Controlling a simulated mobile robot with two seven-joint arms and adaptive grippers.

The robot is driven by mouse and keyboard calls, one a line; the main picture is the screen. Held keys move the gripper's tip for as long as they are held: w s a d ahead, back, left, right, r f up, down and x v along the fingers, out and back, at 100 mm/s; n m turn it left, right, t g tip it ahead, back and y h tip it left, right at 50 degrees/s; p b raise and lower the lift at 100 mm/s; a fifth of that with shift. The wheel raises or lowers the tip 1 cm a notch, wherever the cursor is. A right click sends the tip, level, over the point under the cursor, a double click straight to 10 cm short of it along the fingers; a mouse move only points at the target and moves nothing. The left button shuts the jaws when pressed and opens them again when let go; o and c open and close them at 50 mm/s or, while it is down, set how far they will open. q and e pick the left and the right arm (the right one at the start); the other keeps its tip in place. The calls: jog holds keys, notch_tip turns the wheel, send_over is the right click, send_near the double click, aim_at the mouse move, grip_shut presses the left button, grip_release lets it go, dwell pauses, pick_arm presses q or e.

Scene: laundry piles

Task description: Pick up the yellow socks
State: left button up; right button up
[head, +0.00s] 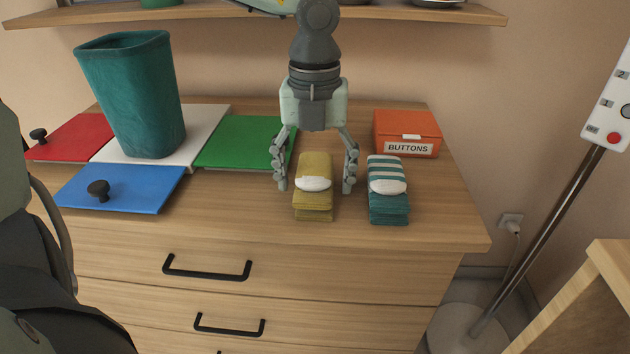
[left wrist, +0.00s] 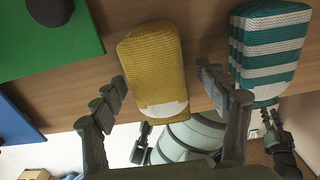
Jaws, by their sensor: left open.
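The yellow socks (head: 313,173) are a folded stack with a white band, lying near the front edge of the dresser top. My left gripper (head: 315,187) points down over them and is open, one finger on each side. In the left wrist view the yellow socks (left wrist: 155,62) lie between the spread fingers of my left gripper (left wrist: 163,90), with gaps on both sides. The right finger stands between the yellow socks and the striped stack. My right gripper does not show in the head view; dark parts at the lower right of the left wrist view may be my right arm.
Teal-and-white striped socks (head: 388,205) lie close to the right, with an orange BUTTONS box (head: 407,133) behind. Green (head: 228,142), blue (head: 130,200) and red (head: 70,140) boards and a teal bin (head: 135,95) are left. A shelf (head: 410,14) hangs above.

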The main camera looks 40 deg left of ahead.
pick_arm(q)
jog(key=shift+c, duration=0.2)
jog(key=c, duration=1.2)
jog(key=shift+r, duration=0.1)
